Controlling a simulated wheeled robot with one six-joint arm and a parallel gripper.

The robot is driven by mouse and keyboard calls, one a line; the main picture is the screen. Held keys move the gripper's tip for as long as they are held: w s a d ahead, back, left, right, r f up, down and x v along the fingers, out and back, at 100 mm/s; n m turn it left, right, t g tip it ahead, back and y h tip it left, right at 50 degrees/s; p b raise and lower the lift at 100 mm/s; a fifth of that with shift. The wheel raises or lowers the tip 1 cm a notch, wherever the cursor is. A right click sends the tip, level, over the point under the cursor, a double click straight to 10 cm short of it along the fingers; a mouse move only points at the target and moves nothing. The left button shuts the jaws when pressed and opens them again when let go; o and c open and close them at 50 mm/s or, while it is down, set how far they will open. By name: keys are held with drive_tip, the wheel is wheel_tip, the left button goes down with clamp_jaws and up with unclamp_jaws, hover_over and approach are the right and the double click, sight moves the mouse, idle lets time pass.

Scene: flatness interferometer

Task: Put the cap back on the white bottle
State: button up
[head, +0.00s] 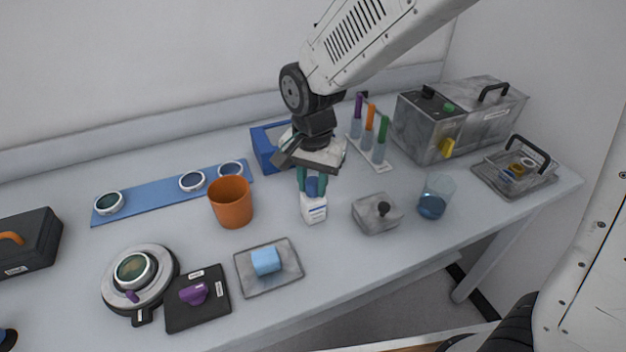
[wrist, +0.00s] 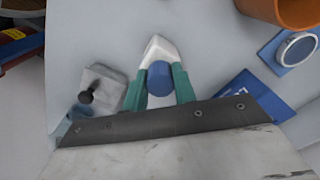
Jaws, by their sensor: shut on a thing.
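The white bottle (head: 313,208) stands upright on the table in the middle of the head view. In the wrist view its white body (wrist: 159,47) shows beyond the fingers. The blue cap (wrist: 159,78) is between my gripper's two green fingertips, and it also shows in the head view (head: 315,187). My gripper (head: 312,182) points down over the bottle and is shut on the cap. The cap is at the top of the bottle. I cannot tell whether it is seated on the neck or just above it.
An orange cup (head: 231,203) stands left of the bottle, and a grey block with a black knob (head: 377,213) stands right. A tray (head: 270,283) with a light blue block lies in front. A blue bin (head: 266,150) and a test tube rack (head: 370,150) stand behind.

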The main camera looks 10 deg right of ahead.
drive_tip(key=shift+s+f, duration=0.1)
drive_tip(key=shift+f, duration=0.05)
drive_tip(key=o, duration=1.5)
drive_tip(key=shift+r, duration=3.55)
clamp_jaws()
drive_tip(key=shift+f, duration=0.1)
